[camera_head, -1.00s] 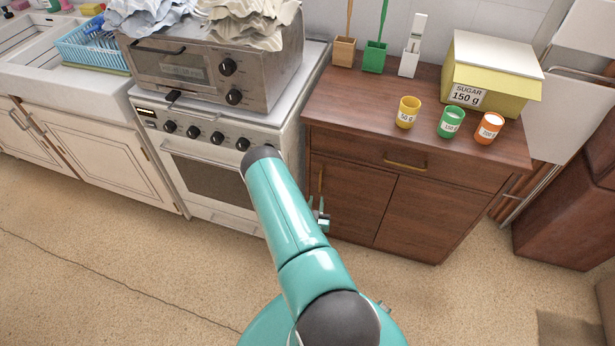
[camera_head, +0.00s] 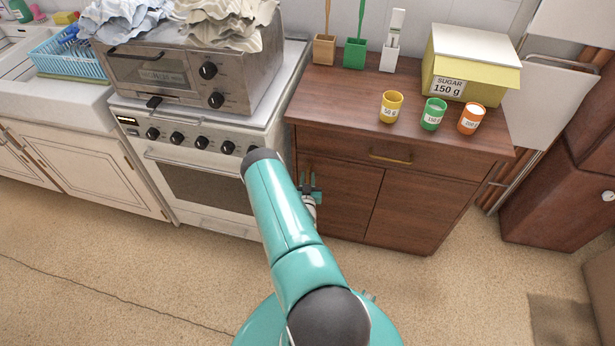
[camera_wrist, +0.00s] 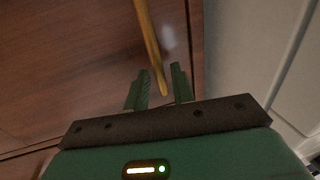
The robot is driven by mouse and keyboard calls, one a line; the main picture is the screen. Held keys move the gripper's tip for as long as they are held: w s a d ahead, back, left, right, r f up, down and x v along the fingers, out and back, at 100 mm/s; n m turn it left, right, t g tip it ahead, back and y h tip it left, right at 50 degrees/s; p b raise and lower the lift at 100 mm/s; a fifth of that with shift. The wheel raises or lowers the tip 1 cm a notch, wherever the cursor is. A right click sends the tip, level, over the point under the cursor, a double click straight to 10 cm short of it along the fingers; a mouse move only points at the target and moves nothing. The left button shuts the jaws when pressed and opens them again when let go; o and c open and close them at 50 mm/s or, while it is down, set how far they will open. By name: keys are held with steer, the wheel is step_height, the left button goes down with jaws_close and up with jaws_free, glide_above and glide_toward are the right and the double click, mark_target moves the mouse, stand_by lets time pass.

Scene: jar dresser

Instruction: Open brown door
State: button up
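The brown dresser (camera_head: 300,133) has a drawer on top and two doors below. Its left brown door (camera_head: 345,203) is closed, and so is the right door (camera_head: 415,211). The left door's vertical brass handle (camera_wrist: 150,45) shows in the wrist view, with its lower end between my fingertips in the picture. My gripper (camera_wrist: 161,84) is open, with a gap on both sides of the handle; I cannot tell whether it touches. In the head view my gripper (camera_head: 310,187) is at the left door's outer edge, partly hidden by my arm.
A yellow jar (camera_head: 391,107), a green jar (camera_head: 433,115), an orange jar (camera_head: 471,119) and a sugar box (camera_head: 465,72) stand on the dresser. The stove (camera_head: 205,180) stands close on the left. The floor (camera_head: 130,270) in front is clear.

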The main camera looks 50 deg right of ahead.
steer(key=shift+w+d, duration=0.35)
steer(key=shift+d, duration=0.15)
steer(key=shift+c, duration=0.3)
jaws_close()
steer(key=shift+s+a, duration=0.1)
steer(key=shift+a, duration=0.1)
